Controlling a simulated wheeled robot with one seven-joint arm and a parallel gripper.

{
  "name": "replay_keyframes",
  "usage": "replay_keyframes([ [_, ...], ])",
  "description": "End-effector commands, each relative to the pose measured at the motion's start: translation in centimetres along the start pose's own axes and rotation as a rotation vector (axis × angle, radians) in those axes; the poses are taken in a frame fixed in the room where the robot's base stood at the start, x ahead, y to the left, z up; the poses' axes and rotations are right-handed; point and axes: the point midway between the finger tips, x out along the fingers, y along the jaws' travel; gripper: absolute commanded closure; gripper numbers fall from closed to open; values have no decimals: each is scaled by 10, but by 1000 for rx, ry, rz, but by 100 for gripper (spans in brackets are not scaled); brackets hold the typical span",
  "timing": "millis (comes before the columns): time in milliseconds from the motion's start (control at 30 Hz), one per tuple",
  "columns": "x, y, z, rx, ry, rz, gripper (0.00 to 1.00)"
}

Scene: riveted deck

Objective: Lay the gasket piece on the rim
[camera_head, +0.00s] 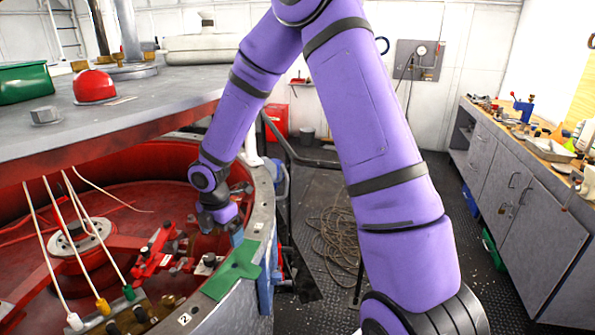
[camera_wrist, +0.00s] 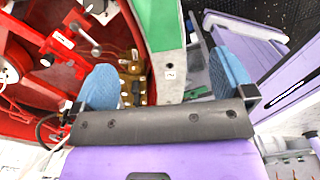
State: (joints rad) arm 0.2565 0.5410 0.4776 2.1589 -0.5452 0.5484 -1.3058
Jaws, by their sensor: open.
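The green gasket piece (camera_head: 235,270) lies flat across the grey rim (camera_head: 262,200) of the red round vessel. In the wrist view the green piece (camera_wrist: 160,22) shows at the top edge, partly cut off, on the rim (camera_wrist: 170,75). I cannot tell whether either finger touches the rim.
A red clamp-like fixture (camera_head: 155,252) and cables with coloured ends (camera_head: 103,306) are inside the vessel. A raised heavy lid (camera_head: 110,125) overhangs it at left. A handrail (camera_head: 300,155) stands beside the vessel. A workbench (camera_head: 540,150) lines the right wall.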

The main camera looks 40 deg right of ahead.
Motion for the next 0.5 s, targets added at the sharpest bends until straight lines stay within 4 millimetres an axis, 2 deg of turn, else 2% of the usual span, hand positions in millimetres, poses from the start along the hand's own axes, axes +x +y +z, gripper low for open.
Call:
replay_keyframes([
  [33,-16,-4,3,47,-25,12,0],
  [200,-71,-26,14,273,-94,46,0],
  [500,-159,-79,18,696,-150,147,0],
])
